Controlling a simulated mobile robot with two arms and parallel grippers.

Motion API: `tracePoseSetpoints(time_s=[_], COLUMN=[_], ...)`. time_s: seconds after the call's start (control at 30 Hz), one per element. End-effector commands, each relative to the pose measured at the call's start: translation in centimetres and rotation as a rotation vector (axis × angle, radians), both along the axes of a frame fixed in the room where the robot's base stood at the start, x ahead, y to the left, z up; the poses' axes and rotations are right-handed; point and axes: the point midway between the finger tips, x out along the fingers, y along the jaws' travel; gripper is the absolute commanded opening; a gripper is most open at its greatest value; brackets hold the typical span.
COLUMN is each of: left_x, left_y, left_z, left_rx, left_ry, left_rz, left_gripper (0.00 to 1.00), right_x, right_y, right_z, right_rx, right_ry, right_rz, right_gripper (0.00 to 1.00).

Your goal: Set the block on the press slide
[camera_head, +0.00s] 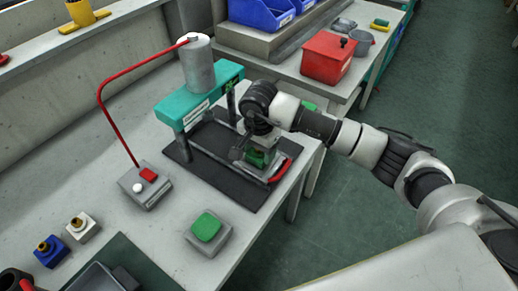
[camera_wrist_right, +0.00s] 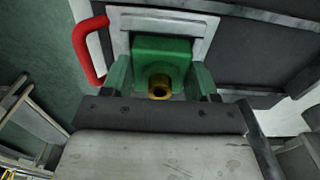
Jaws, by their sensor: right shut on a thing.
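The green block (camera_head: 257,158) with a brass port sits at the front plate of the press slide (camera_head: 283,170), beside the red slide handle (camera_head: 281,171). My right gripper (camera_head: 256,150) is above it and shut on it. In the right wrist view the green block (camera_wrist_right: 165,52) lies between my fingers, over the pale slide plate (camera_wrist_right: 206,28), with the red handle (camera_wrist_right: 82,50) at its left. I cannot tell whether the block rests fully on the plate. The press (camera_head: 197,100) has a teal frame and a grey cylinder. My left gripper is not in view.
A box with a green button (camera_head: 207,227) and a control box with a red button (camera_head: 148,174) stand on the table. A blue block (camera_head: 50,251) and a white block (camera_head: 82,227) stand at lower left. A red box (camera_head: 328,57) stands on the far bench.

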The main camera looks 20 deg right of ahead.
Motion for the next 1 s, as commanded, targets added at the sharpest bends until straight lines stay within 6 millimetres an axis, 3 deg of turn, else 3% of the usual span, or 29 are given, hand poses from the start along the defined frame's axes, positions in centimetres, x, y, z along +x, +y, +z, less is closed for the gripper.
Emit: tracePoseSetpoints(time_s=[0.47,0.5,0.67,0.87,0.93,1.0], left_x=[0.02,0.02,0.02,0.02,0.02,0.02], left_y=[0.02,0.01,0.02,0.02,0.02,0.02], left_z=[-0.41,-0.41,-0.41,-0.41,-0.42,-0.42], left_rx=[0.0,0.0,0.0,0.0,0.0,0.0], left_ry=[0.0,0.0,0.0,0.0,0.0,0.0], left_rz=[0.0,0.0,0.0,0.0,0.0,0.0], left_gripper=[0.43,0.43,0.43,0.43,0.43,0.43], right_x=[0.03,0.03,0.02,0.01,-0.02,-0.01], right_y=[0.01,0.01,0.0,0.0,0.0,-0.01], right_z=[-0.3,-0.3,-0.31,-0.34,-0.41,-0.4], right_rx=[0.001,0.0,0.001,0.001,-0.001,-0.001], right_ry=[-0.002,-0.002,-0.001,-0.001,0.001,0.001], right_rz=[0.0,0.0,0.0,0.0,0.0,0.0], right_gripper=[0.27,0.64,0.88,0.89,1.0,1.0])
